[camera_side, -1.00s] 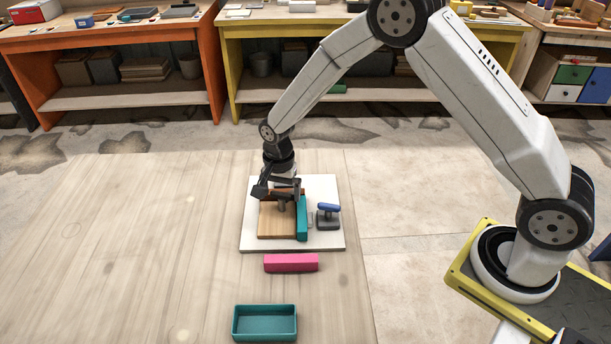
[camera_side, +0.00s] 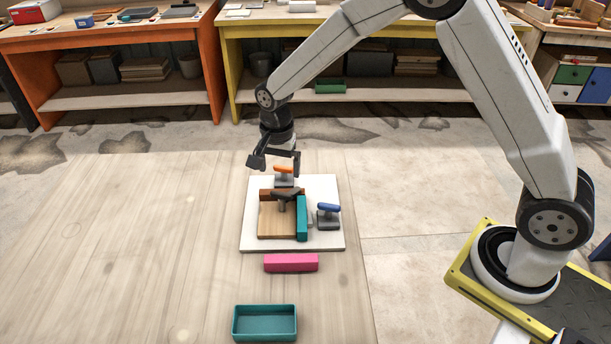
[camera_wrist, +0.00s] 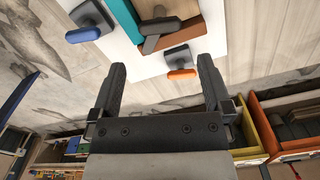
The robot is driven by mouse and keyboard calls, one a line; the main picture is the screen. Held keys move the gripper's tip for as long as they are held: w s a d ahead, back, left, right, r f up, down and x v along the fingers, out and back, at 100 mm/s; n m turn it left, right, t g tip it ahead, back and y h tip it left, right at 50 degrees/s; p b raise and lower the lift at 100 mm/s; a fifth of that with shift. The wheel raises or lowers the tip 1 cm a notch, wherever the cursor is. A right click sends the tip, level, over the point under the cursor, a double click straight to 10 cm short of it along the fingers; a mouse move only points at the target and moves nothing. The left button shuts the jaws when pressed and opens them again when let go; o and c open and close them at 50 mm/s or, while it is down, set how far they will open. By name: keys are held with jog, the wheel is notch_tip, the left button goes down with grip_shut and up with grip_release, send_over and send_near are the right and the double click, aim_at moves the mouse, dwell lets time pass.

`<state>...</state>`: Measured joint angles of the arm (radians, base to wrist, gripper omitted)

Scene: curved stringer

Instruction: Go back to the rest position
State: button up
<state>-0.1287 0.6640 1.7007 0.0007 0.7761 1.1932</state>
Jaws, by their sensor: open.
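My gripper (camera_side: 274,160) is open and empty, held above the far edge of a white board (camera_side: 257,243). In the wrist view its two fingers (camera_wrist: 160,85) are spread apart with nothing between them. On the board lies a wooden block (camera_side: 277,222) with a teal bar (camera_side: 302,217) along its right side and a brown strip at its far side. A dark-grey handled piece (camera_side: 284,197) rests on the wooden block. A clamp with an orange handle (camera_side: 284,170) stands at the far side, and one with a blue handle (camera_side: 328,208) stands at the right.
A pink block (camera_side: 291,262) and an empty teal tray (camera_side: 264,335) lie on the wooden surface in front of the board. Orange (camera_side: 215,70) and yellow (camera_side: 232,75) workbenches stand at the back. The wooden surface left of the board is clear.

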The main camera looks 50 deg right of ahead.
jog(key=shift+r, duration=0.15)
jog(key=shift+s+d+r+n, duration=0.25)
jog(key=shift+s+d+n, duration=0.05)
jog(key=shift+s, duration=0.2)
jog(key=s+d+r+n+t, duration=0.1)
jog(key=s+d+n, duration=0.1)
jog(key=s+n, duration=0.3)
jog(key=s+d+r+n+t, duration=0.1)
jog(key=s+n, duration=0.5)
jog(key=s, duration=0.7)
jog(key=shift+s+d+r+n+t, duration=0.25)
jog(key=shift+d+r, duration=0.5)
jog(key=shift+d, duration=0.55)
